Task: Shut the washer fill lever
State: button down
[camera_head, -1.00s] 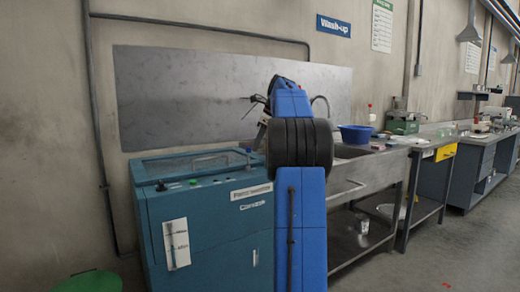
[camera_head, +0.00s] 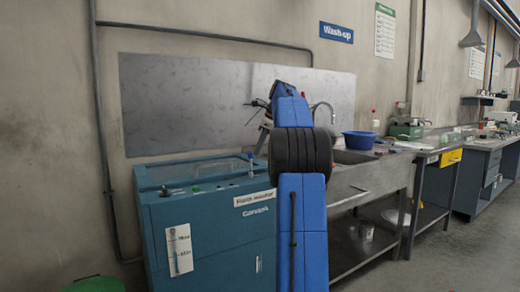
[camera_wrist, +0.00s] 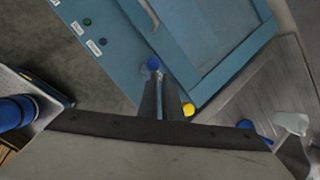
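The washer (camera_head: 205,225) is a teal cabinet at the left in the head view, with a lid on top. A small lever with a blue knob (camera_head: 250,157) stands upright at its back right corner. In the wrist view the blue knob (camera_wrist: 153,64) is just beyond the tips of the dark fingers, by the washer's edge. My gripper (camera_head: 257,106) is above the washer's right end in the head view, partly hidden by my blue arm. Its dark fingers (camera_wrist: 163,82) look close together in the wrist view; whether they touch the lever or each other is unclear.
A steel sink bench (camera_head: 370,178) with a blue basin (camera_head: 359,140) stands right of the washer. A metal splash panel (camera_head: 190,105) is on the wall behind. A green bin (camera_head: 95,285) is at the lower left. Floor at right is clear.

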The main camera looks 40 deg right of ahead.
jog(key=shift+w+a, duration=0.25)
jog(key=shift+w, duration=0.15)
jog(key=s+d+r, duration=0.2)
jog(key=d+r, duration=0.1)
jog(key=r, duration=0.8)
jog(key=shift+s+d+r, duration=0.2)
jog(key=shift+s+r, duration=0.1)
jog(key=shift+s, duration=0.1)
dwell(0.3)
